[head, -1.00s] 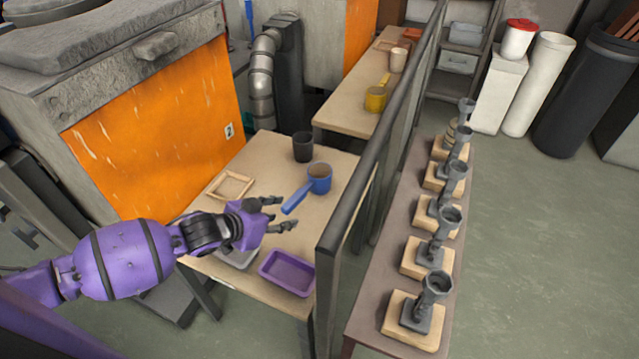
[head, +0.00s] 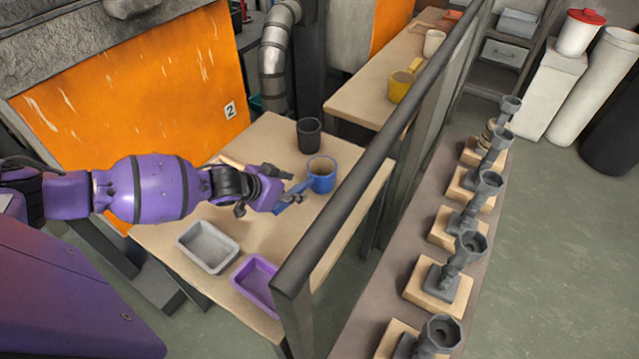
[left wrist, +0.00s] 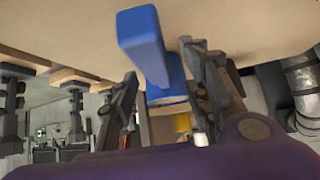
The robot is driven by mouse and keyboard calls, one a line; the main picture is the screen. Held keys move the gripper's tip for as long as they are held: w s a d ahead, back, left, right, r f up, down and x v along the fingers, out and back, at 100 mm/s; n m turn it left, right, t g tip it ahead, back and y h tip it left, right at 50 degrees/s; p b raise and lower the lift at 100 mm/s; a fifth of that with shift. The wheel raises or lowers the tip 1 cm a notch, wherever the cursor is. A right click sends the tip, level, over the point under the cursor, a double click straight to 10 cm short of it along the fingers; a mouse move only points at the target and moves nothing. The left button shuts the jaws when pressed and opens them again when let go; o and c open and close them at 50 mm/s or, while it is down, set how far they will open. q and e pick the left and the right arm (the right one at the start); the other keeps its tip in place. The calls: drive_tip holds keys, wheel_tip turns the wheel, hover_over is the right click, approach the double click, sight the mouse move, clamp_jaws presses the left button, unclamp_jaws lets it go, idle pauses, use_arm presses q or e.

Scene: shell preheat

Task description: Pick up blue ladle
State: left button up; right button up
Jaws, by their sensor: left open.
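The blue ladle (head: 322,176) stands on the wooden table, its cup to the right and its handle pointing left toward my left gripper. My left gripper (head: 290,187) is open at the handle. In the left wrist view, the blue handle (left wrist: 146,42) lies between the two open fingers (left wrist: 165,90), with a gap on both sides; it is not gripped. Part of the handle is hidden behind the gripper in the head view. My right gripper is not in view.
A black cup (head: 309,135) stands just behind the ladle. A grey tray (head: 209,262) and a purple tray (head: 238,276) sit at the table's front. A dark partition (head: 335,200) runs along the right side. A yellow ladle (head: 400,87) stands on the far table.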

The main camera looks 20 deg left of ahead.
sight(295, 190)
use_arm(q)
drive_tip(key=x, duration=0.3)
drive_tip(key=shift+w+d, duration=0.1)
drive_tip(key=shift+w, duration=0.05)
clamp_jaws()
drive_tip(key=shift+r, duration=0.1)
